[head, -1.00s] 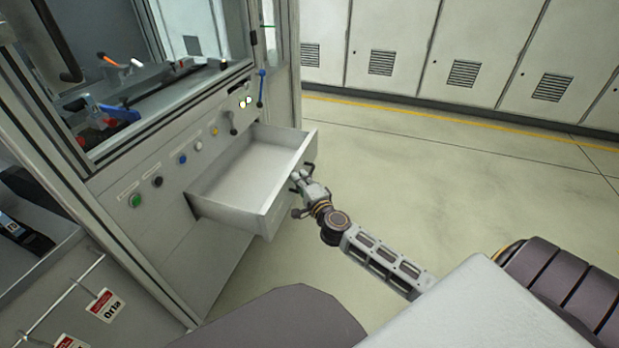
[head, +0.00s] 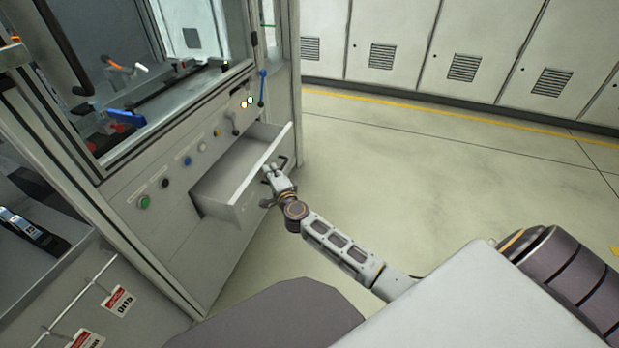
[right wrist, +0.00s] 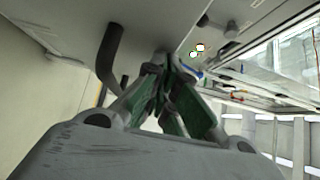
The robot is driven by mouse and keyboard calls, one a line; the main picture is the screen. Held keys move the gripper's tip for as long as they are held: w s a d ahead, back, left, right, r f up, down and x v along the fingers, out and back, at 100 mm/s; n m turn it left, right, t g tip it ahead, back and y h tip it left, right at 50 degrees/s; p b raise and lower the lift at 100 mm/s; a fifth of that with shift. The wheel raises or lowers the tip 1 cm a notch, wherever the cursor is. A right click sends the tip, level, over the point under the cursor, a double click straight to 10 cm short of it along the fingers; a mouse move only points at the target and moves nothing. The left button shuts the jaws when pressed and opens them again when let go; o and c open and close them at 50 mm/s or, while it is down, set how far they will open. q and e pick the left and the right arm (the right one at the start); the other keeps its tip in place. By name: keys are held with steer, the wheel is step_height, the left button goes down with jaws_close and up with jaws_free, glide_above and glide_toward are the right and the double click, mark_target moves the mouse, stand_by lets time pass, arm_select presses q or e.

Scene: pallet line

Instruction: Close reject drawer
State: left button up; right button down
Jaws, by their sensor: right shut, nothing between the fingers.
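The reject drawer (head: 222,184) is a grey, empty drawer in the front of the machine cabinet, partly pulled out. Its front panel carries a dark bar handle, whose end shows in the head view (head: 283,161) and which shows as a dark curved bar in the right wrist view (right wrist: 108,60). My right gripper (head: 268,171) is shut and empty, with its fingertips at the outer face of the drawer front, beside the handle. In the right wrist view the closed fingers (right wrist: 165,65) reach the grey panel; exact contact is hard to tell. My left gripper is not in view.
Coloured buttons (head: 189,161) and a lever (head: 234,122) sit on the panel above the drawer. A blue handle (head: 262,88) is at the cabinet corner. Red-and-white tags (head: 117,299) hang at lower left. The floor to the right is clear up to the grey lockers (head: 462,50).

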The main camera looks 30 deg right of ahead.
mark_target(256, 167)
steer(key=w+a, duration=0.4)
steer(key=shift+w, duration=0.3)
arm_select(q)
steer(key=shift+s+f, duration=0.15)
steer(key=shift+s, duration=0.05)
arm_select(e)
steer(key=w+a, duration=0.4)
steer(key=shift+w, duration=0.4)
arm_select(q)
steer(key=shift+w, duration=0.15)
arm_select(e)
steer(key=shift+s, duration=0.1)
